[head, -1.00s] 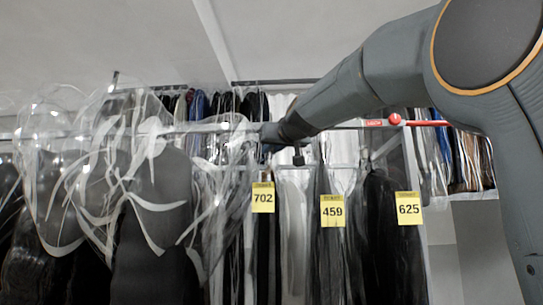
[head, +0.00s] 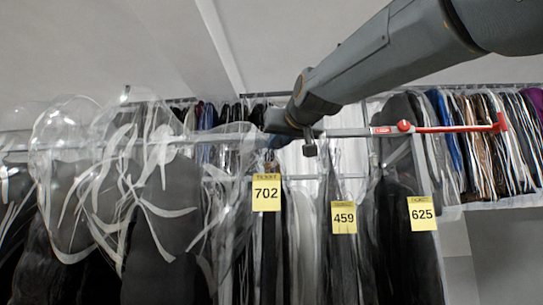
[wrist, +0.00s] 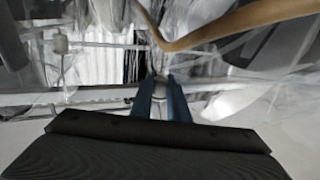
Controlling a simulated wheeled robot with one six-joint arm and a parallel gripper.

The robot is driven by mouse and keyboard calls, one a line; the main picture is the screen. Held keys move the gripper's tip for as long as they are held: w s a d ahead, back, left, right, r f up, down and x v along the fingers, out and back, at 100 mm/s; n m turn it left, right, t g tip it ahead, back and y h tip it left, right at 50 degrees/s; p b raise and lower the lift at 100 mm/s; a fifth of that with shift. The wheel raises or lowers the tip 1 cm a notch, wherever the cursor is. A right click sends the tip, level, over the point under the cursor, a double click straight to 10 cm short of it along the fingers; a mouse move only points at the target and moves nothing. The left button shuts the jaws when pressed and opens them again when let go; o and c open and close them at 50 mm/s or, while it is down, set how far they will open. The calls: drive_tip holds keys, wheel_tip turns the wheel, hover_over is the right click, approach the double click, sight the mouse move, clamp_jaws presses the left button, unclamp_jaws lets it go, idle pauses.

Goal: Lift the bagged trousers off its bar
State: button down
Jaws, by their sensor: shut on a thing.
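My gripper (head: 276,124) is high up at the rail in the head view, above the yellow ticket 702 (head: 266,193). In the wrist view its two blue fingers (wrist: 160,92) are shut on a thin metal piece, seemingly the hook of a hanger. A brown wooden hanger (wrist: 225,24) with clear film crosses the top of that view. The dark bagged trousers (head: 268,245) hang below ticket 702, under my gripper. My wrist hides the hook in the head view, so I cannot tell whether it is clear of the bar (head: 225,134).
Garments with tickets 459 (head: 343,217) and 625 (head: 421,213) hang close on the right. Puffy clear-bagged dark garments (head: 165,220) crowd the left. A red-ended rod (head: 455,128) sticks out right of my wrist. More clothes (head: 490,140) hang behind.

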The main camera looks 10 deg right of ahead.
drive_tip(key=shift+s+a, duration=0.2)
drive_tip(key=shift+s, duration=0.4)
drive_tip(key=shift+b, duration=0.5)
drive_tip(key=b, duration=0.2)
drive_tip(key=shift+s+a+b, duration=0.15)
drive_tip(key=shift+a+b, duration=0.05)
drive_tip(key=shift+b, duration=0.1)
drive_tip(key=s+b, duration=0.1)
drive_tip(key=b, duration=0.4)
drive_tip(key=shift+s+a+f+b, duration=0.1)
drive_tip(key=shift+s+a+b, duration=0.15)
drive_tip(key=shift+s+b, duration=0.4)
drive_tip(key=shift+b, duration=0.35)
drive_tip(key=shift+s+a+b, duration=0.2)
drive_tip(key=shift+s+b, duration=0.2)
drive_tip(key=shift+s, duration=0.3)
drive_tip(key=shift+s+a+b, duration=0.2)
drive_tip(key=shift+s+b, duration=0.2)
drive_tip(key=shift+s, duration=0.3)
drive_tip(key=shift+s, duration=0.15)
